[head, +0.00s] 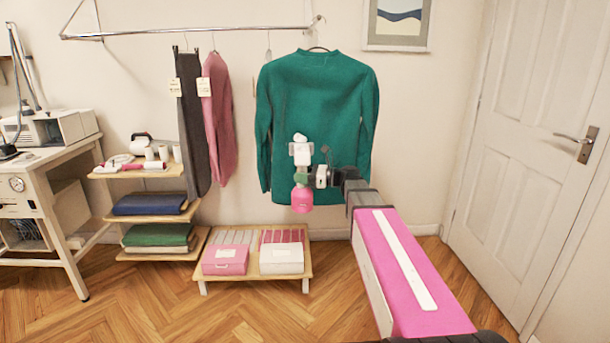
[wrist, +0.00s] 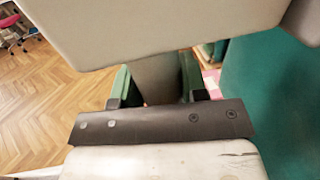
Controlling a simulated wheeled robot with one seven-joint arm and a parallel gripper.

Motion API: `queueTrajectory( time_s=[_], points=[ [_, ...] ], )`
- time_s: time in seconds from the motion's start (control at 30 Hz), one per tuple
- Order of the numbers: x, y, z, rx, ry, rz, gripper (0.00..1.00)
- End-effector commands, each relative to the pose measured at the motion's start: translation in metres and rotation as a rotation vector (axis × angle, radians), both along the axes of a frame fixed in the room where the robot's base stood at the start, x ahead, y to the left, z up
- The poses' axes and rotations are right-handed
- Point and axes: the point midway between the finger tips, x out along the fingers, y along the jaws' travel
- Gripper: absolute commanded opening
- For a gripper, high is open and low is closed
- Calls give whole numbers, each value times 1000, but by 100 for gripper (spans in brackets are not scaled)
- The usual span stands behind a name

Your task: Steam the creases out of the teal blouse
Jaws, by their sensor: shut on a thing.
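The teal blouse (head: 318,95) hangs on a hanger from the wall rail. It fills the right side of the wrist view (wrist: 275,100). My gripper (head: 302,178) is in front of the lower middle of the blouse, shut on a garment steamer (head: 303,198) with a pink lower part and a white head on top. In the wrist view, my fingers (wrist: 158,85) with green pads sit on both sides of its grey handle (wrist: 156,72), and its pale body crosses the top. I cannot tell whether the steamer's head touches the cloth. My arm and the steamer hide part of the lower blouse.
Dark trousers (head: 191,120) and a pink garment (head: 217,120) hang left on the rail (head: 190,33). A low stand (head: 255,278) with a pink box (head: 225,260) and a white box (head: 282,259) is below. A shelf stand (head: 145,171) and a table are left; a door (head: 525,150) is right.

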Motion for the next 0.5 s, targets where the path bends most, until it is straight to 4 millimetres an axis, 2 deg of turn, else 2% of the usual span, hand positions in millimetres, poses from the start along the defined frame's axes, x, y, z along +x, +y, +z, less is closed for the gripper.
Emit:
queueTrajectory(
  time_s=[0.5],
  points=[
    [0,21,-8,4,-2,0,0]
  ],
)
